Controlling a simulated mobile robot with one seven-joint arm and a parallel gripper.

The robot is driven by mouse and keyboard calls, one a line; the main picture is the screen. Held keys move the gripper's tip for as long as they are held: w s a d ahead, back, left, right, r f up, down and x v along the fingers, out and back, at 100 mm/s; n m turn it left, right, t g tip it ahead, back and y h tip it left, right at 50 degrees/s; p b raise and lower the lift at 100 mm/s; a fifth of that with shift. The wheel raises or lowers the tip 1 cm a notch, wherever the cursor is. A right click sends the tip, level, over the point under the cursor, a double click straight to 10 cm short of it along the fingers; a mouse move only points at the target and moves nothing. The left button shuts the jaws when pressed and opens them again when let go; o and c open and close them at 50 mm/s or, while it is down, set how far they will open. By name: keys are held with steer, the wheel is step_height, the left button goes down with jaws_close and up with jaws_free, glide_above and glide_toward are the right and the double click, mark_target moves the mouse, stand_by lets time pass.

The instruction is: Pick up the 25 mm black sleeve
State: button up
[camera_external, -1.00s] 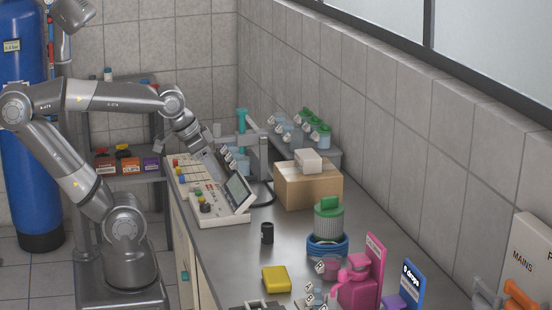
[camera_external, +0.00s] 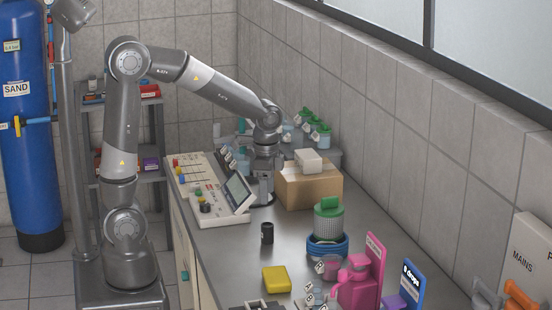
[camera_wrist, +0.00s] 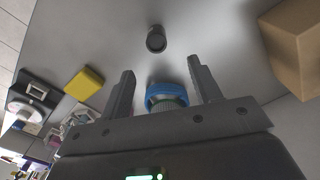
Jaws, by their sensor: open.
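The black sleeve (camera_external: 267,233) stands upright on the grey bench, between the control panel and the blue ring with the green-lidded jar. In the wrist view the black sleeve (camera_wrist: 156,39) is at the top centre, beyond the fingertips and apart from them. My gripper (camera_wrist: 160,78) is open and empty, its two fingers spread either side of the view's middle. In the external view my gripper (camera_external: 264,185) is above the bench, behind the sleeve, beside the cardboard box. Its fingertips are hard to make out there.
A cardboard box (camera_external: 311,189) with a white block on top stands right of my gripper. The control panel (camera_external: 222,206) is to the left. A green-lidded jar (camera_external: 328,220) sits in a blue ring (camera_external: 341,245). A yellow block (camera_external: 276,279) lies nearer the front. Bench around the sleeve is bare.

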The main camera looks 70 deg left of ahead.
mark_target(267, 225)
step_height(267, 225, down, 6)
steer(key=shift+w, duration=0.15)
steer(key=shift+s+d+f, duration=0.15)
steer(key=shift+f, duration=1.2)
steer(key=shift+s+d+f, duration=0.1)
steer(key=shift+f, duration=1.25)
steer(key=shift+c, duration=0.2)
steer(key=c, duration=1)
steer(key=shift+r, duration=0.1)
